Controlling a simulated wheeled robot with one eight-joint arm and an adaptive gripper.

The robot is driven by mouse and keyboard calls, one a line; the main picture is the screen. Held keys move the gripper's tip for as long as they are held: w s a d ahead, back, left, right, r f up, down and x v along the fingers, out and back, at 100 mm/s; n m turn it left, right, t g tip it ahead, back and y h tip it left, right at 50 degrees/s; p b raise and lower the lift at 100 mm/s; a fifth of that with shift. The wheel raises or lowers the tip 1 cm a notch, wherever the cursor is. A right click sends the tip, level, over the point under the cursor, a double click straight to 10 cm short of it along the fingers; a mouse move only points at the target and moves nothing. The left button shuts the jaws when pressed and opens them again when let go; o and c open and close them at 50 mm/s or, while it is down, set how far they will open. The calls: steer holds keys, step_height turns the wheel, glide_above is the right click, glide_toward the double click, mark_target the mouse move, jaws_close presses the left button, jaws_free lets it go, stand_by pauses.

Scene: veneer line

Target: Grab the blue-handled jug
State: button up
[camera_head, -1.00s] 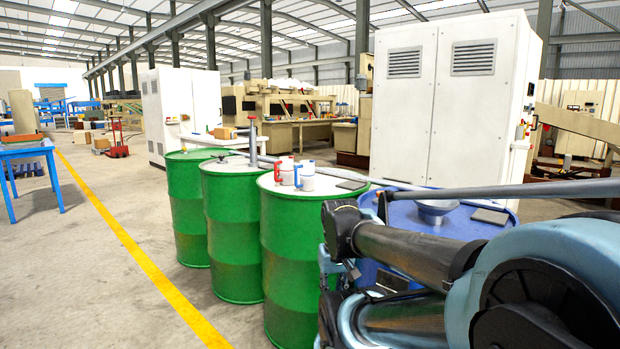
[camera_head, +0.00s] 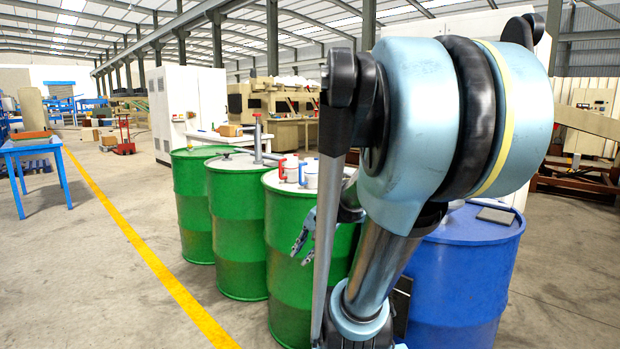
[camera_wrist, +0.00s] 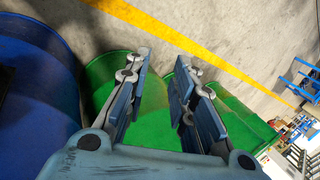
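The blue-handled jug (camera_head: 311,175) is a small pale jug standing on top of the nearest green drum (camera_head: 285,225), its blue handle on the left. A similar jug with a red handle (camera_head: 289,168) stands just left of it. My arm hides the drum top to their right. My gripper (camera_head: 303,250) is in front of that drum's side, lower than the jugs and apart from them. In the wrist view, my gripper (camera_wrist: 163,58) is open and empty, with green drum surface and floor beyond its fingers. No jug shows in that view.
Two more green drums (camera_head: 236,225) (camera_head: 190,205) stand in a row to the left. A grey post-like tool (camera_head: 257,138) is on the middle one. A blue drum (camera_head: 465,270) with a dark flat plate (camera_head: 495,215) stands right. Open floor lies left, crossed by a yellow line (camera_head: 150,245).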

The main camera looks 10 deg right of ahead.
steer(key=w+r+m+t+y, duration=0.1)
steer(key=w+r+m+y, duration=0.2)
steer(key=w, duration=0.5)
steer(key=m+t+y, duration=0.3)
steer(key=m+t, duration=0.7)
steer(key=m, duration=0.8)
glide_toward(300, 178)
steer(key=x, duration=1)
steer(key=shift+w+d+f, duration=0.1)
steer(key=shift+w+f, duration=0.15)
steer(key=shift+w, duration=0.3)
steer(key=shift+c, duration=0.3)
jaws_close()
